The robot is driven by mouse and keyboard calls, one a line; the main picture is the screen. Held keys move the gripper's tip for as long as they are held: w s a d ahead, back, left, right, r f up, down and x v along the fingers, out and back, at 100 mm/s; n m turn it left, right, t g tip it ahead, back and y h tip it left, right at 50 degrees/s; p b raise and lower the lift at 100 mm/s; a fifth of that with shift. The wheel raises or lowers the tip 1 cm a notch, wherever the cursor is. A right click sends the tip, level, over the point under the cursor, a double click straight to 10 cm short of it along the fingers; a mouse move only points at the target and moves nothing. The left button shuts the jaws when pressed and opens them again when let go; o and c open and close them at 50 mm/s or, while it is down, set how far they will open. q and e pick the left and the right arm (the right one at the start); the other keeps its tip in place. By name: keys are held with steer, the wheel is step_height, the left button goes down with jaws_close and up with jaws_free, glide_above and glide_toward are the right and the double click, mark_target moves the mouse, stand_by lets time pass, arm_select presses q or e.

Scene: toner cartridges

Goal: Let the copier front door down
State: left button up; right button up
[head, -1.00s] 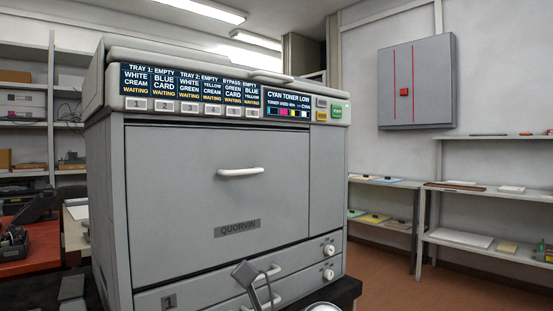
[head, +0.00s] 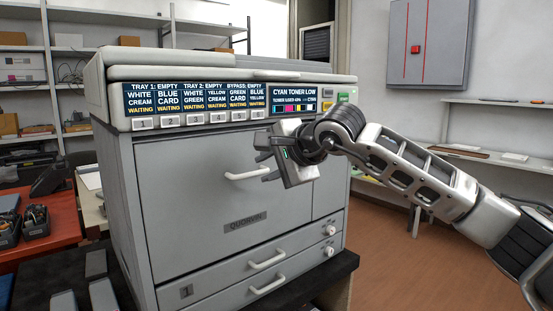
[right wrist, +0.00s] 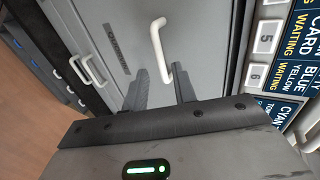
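The copier (head: 118,165) is a large grey machine in the middle of the head view. Its front door (head: 180,200) is upright and closed, with a white bar handle (head: 246,175) high on it; the handle also shows in the right wrist view (right wrist: 156,40). My right gripper (head: 262,161) is in front of the door at the right end of the handle. In the right wrist view its two dark fingers (right wrist: 163,85) are apart, with the handle's near end between their tips. Whether they touch it I cannot tell. My left gripper is not in view.
Two drawers with white handles (head: 267,259) sit below the door. The copier stands on a dark table (head: 335,275), with several grey blocks (head: 96,264) at its left. A red bench (head: 60,215) is further left. Shelves (head: 500,175) line the right wall.

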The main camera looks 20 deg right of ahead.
mark_target(253, 175)
steer(key=x, duration=0.5)
steer(key=shift+w+a+f, duration=0.1)
steer(key=shift+w, duration=0.25)
steer(key=shift+a+f, duration=0.1)
steer(key=shift+f, duration=0.05)
jaws_close()
steer(key=shift+w+f, duration=0.1)
steer(key=shift+f, duration=0.05)
